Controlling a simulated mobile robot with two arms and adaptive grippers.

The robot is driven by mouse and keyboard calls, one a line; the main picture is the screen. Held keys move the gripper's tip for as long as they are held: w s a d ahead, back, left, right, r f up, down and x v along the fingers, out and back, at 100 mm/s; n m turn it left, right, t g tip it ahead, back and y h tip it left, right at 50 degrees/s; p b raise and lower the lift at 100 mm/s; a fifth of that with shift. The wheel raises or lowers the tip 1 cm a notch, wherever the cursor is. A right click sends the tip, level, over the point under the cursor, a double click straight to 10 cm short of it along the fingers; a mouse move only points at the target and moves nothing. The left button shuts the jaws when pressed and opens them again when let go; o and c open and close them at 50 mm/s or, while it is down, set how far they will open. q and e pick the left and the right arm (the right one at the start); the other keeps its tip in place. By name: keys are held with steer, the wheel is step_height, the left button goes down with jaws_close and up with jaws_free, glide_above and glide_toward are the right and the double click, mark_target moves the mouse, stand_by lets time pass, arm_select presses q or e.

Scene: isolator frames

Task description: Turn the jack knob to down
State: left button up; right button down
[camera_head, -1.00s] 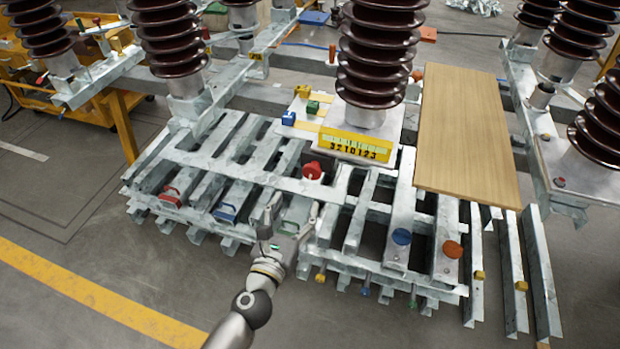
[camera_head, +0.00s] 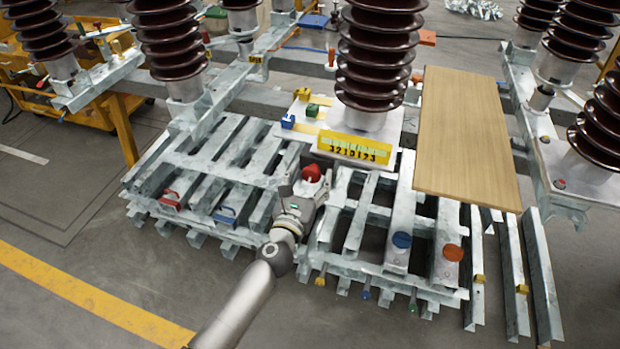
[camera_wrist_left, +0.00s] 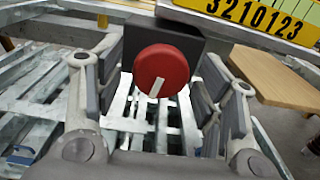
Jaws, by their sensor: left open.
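The jack knob (camera_head: 312,172) is a round red knob below the yellow number scale (camera_head: 354,148). In the left wrist view the red knob (camera_wrist_left: 161,71) faces me on a dark block, with a white mark at its lower middle, slightly tilted. My left gripper (camera_head: 307,182) is at the knob in the head view. In the left wrist view its two fingers (camera_wrist_left: 160,95) stand open on either side of the knob, with a gap on each side. My right gripper is in neither view.
Blue and orange round knobs (camera_head: 402,240) sit on the metal frame to the right. A wooden board (camera_head: 462,130) lies at the right. Tall brown insulators (camera_head: 372,60) rise behind the scale. Red and blue handles (camera_head: 170,200) sit at the frame's left front.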

arm_select(q)
steer(key=c, duration=0.9)
steer(key=shift+c, duration=0.6)
